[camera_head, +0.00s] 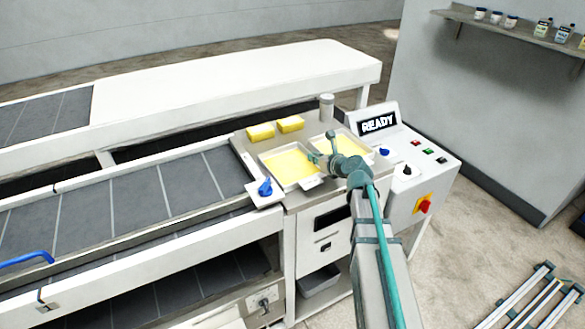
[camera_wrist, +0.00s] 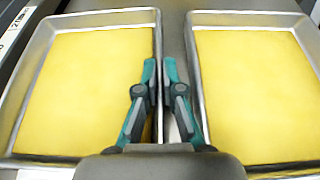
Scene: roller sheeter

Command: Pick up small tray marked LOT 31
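Two small metal trays with flat yellow contents lie side by side on the machine's metal top. The left tray (camera_head: 268,165) and right tray (camera_head: 362,143) also show in the wrist view, left (camera_wrist: 20,120) and right (camera_wrist: 196,60). I cannot read LOT 31 on either; a white label (camera_wrist: 18,20) with partly readable print shows beyond the left tray. My gripper (camera_head: 318,158) is between the trays. In the wrist view its fingertips (camera_wrist: 159,65) are close together, either side of the left tray's right rim. I cannot tell whether they press on it.
Two yellow blocks (camera_head: 275,128) lie behind the trays. A grey cylinder (camera_head: 327,107) stands at the back. A blue knob (camera_head: 265,187) is left of the trays, beside the conveyor belt (camera_head: 130,205). The control panel reading READY (camera_head: 378,123) is on the right.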

